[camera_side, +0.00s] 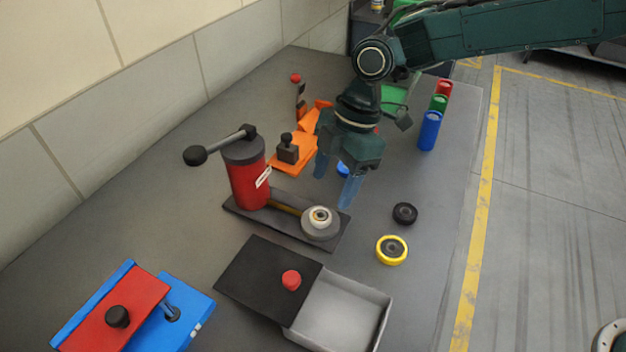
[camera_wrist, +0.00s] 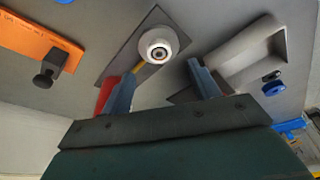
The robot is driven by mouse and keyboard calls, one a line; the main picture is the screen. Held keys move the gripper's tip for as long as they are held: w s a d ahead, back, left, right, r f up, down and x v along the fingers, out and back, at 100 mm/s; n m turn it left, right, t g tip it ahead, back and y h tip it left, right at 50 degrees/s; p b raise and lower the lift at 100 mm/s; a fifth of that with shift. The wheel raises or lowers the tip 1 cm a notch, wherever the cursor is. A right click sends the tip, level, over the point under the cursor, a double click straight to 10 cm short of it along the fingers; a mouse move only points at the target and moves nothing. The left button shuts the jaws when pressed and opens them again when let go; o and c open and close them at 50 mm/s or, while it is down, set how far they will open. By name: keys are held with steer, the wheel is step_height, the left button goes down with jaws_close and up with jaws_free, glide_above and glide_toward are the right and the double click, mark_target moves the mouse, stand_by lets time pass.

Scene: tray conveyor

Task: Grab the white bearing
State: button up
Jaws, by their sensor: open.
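The white bearing (camera_side: 320,215) sits on the round grey seat at the right end of the red press's base plate. In the wrist view, the white bearing (camera_wrist: 158,44) shows as a pale ring with a dark centre, just beyond my fingertips and roughly between them. My gripper (camera_side: 335,188) is open and empty, with its blue fingers pointing down, above and behind the bearing in the side view. Both fingers of my gripper (camera_wrist: 162,76) also show spread apart in the wrist view. They appear apart from the bearing.
The red press (camera_side: 247,182) with its lever stands left of the bearing. A black ring (camera_side: 405,213) and a yellow ring (camera_side: 391,250) lie to the right. A grey tray (camera_side: 372,335) with a dark lid is in front. Orange fixtures (camera_side: 293,155) are behind. Coloured cups (camera_side: 429,130) stand at the right.

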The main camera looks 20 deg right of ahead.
mark_target(321, 215)
steer(key=shift+a+f, duration=0.2)
steer(key=shift+f, duration=0.5)
steer(key=shift+x, duration=2.6)
steer(key=c, duration=1.2)
steer(key=shift+r, duration=0.2)
step_height(321, 215, up, 20)
steer(key=shift+f, duration=0.2)
